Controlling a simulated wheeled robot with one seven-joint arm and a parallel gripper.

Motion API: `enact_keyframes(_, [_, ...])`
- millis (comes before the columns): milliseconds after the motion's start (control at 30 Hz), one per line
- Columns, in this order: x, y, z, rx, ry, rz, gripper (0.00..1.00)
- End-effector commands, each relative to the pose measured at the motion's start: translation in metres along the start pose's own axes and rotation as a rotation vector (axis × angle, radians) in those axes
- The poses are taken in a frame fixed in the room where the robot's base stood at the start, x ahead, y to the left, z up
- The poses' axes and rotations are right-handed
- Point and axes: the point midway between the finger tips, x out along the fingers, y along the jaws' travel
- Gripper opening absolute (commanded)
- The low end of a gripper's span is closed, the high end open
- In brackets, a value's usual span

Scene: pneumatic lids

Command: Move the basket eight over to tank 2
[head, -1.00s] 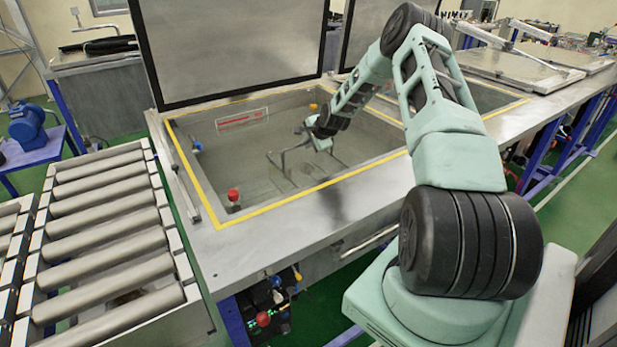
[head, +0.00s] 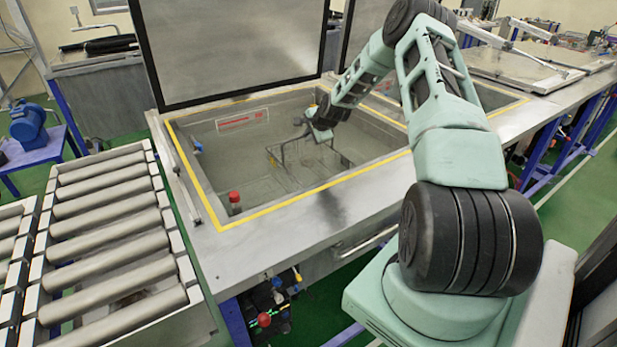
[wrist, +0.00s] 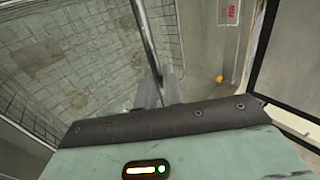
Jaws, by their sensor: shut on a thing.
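The basket is a wire basket with a thin metal handle (head: 283,148), inside the near open tank (head: 222,205) in the head view. My gripper (head: 305,133) is over that tank, shut on the handle. In the wrist view the handle bar (wrist: 147,38) runs into my gripper's fingers (wrist: 160,90), and the basket's mesh wall (wrist: 183,28) and patterned floor lie below. The lower part of the basket is hard to make out in the tank. A second open tank (head: 492,98) lies to the right, partly hidden behind my arm. I cannot read any tank number.
Raised lids stand behind the near tank (head: 235,45) and the second tank (head: 368,30). A roller conveyor (head: 110,235) stands at the left. A red-capped fitting (head: 235,197) is in the near tank's front corner. Flat closed lids (head: 520,65) lie farther right.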

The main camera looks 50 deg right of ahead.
Motion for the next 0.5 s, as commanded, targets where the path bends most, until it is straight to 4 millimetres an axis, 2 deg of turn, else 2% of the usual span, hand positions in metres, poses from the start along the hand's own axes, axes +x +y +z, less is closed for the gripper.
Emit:
enact_keyframes(33, [-0.006,-0.009,-0.001,-0.001,0.003,-0.008,0.00])
enact_keyframes(500, [-0.033,-0.033,-0.001,-0.001,0.003,-0.008,0.00])
